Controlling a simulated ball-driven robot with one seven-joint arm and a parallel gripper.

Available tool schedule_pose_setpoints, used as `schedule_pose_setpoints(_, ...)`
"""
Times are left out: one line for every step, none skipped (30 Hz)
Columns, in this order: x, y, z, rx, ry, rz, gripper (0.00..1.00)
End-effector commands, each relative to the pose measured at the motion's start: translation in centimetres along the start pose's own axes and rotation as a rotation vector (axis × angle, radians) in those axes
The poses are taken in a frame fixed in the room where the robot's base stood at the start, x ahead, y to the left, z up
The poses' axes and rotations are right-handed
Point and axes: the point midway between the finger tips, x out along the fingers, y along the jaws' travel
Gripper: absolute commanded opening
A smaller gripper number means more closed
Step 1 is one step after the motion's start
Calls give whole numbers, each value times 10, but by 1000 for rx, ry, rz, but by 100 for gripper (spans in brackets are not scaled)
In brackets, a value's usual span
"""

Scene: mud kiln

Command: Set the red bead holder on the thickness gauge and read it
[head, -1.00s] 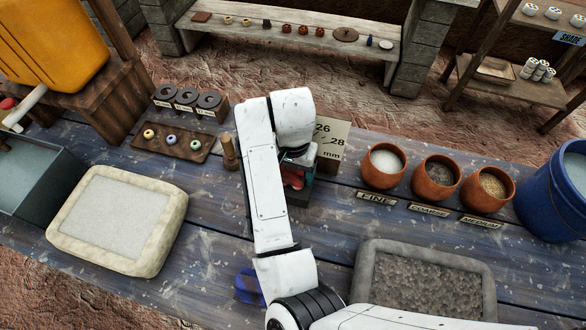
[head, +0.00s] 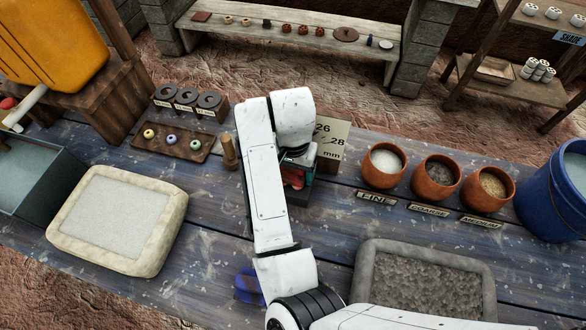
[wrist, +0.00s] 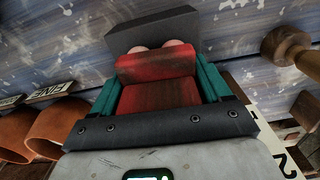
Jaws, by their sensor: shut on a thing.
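The red bead holder (wrist: 158,92) is a worn red block between the teal fingers of my gripper (wrist: 160,78) in the wrist view. Two pale pinkish rounded ends show at its far edge, against a dark grey block (wrist: 150,30). I cannot tell whether the holder touches that block. In the head view my gripper (head: 297,176) is at the thickness gauge (head: 333,138), a pale plate marked 26, 28 and mm. The arm hides much of the gauge, and no pointer reading is clear. Only a bit of the red holder shows there.
A wooden peg (head: 229,152) stands close left of my arm. A bead tray (head: 172,142) lies farther left. Clay pots (head: 436,180) stand to the right, and a stone-rimmed trough (head: 424,285) lies at front right. A pale basin (head: 118,220) fills the left.

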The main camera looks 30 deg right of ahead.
Motion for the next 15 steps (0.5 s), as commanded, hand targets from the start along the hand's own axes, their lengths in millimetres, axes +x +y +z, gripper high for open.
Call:
schedule_pose_setpoints(0, 0, 0, 0, 0, 0, 53)
schedule_pose_setpoints(0, 0, 0, 0, 0, 0, 53)
schedule_pose_setpoints(0, 0, 0, 0, 0, 0, 53)
schedule_pose_setpoints(-1, 0, 0, 0, 0, 0, 53)
schedule_pose_setpoints(-1, 0, 0, 0, 0, 0, 53)
schedule_pose_setpoints(-2, 0, 0, 0, 1, 0, 53)
schedule_pose_setpoints(-4, 0, 0, 0, 1, 0, 53)
schedule_pose_setpoints(-5, 0, 0, 0, 1, 0, 53)
schedule_pose_setpoints(-8, 0, 0, 0, 1, 0, 53)
schedule_pose_setpoints(-10, 0, 0, 0, 1, 0, 53)
schedule_pose_setpoints(-12, 0, 0, 0, 1, 0, 53)
schedule_pose_setpoints(-15, 0, 0, 0, 1, -1, 53)
schedule_pose_setpoints(-18, 0, 0, 0, 1, -1, 53)
schedule_pose_setpoints(-20, 0, 0, 0, 1, -1, 53)
schedule_pose_setpoints(-23, 0, 0, 0, 1, -1, 53)
